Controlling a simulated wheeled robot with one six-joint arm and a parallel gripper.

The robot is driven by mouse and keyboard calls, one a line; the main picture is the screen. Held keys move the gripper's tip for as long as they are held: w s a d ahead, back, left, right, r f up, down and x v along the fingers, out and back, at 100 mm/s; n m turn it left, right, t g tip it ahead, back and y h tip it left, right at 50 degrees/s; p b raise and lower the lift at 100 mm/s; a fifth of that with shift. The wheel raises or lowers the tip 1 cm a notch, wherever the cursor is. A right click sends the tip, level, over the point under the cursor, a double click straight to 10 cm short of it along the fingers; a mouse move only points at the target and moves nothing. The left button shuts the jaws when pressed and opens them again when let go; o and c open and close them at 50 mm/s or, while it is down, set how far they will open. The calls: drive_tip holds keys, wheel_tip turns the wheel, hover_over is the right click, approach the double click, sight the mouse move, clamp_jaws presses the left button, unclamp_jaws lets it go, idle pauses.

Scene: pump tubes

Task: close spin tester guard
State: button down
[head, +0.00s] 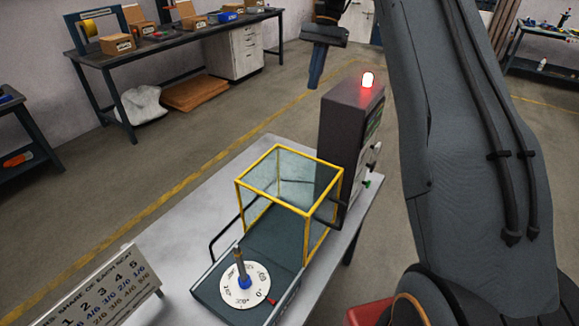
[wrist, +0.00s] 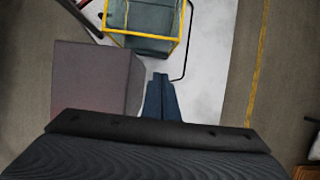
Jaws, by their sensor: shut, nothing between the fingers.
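The spin tester guard (head: 290,190) is a clear box with a yellow frame. It stands over the rear part of the tester's dark base (head: 262,238), against the grey control box (head: 345,140). The white numbered dial (head: 258,280), with a blue hub and an upright brown piece, is uncovered in front of it. A black bar handle (head: 212,245) sticks out at the guard's left. My gripper (head: 315,86) is shut and empty, pointing down behind the control box, apart from the guard. In the wrist view, my fingertips (wrist: 161,77) are beside the control box (wrist: 95,75), with the guard (wrist: 150,42) beyond.
A red lamp (head: 367,80) glows on the control box. A white number sign (head: 105,290) stands at the table's front left. The table (head: 200,215) is bare left of the guard. A workbench (head: 170,45) with boxes stands at the back left, with open floor between.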

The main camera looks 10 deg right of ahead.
wheel_tip(320, 180, down, 8)
drive_tip(key=w+b, duration=0.2)
drive_tip(key=b, duration=0.5)
drive_tip(key=s+a+p+x, duration=0.1)
drive_tip(key=p+x, duration=0.2)
drive_tip(key=x, duration=0.7)
drive_tip(key=s+a+r+p+x, duration=0.1)
drive_tip(key=p+x, duration=0.3)
drive_tip(key=x, duration=0.7)
drive_tip(key=shift+a+p, duration=0.3)
drive_tip(key=shift+a, duration=0.05)
drive_tip(key=shift+s+r, duration=0.15)
drive_tip(key=shift+s, duration=0.05)
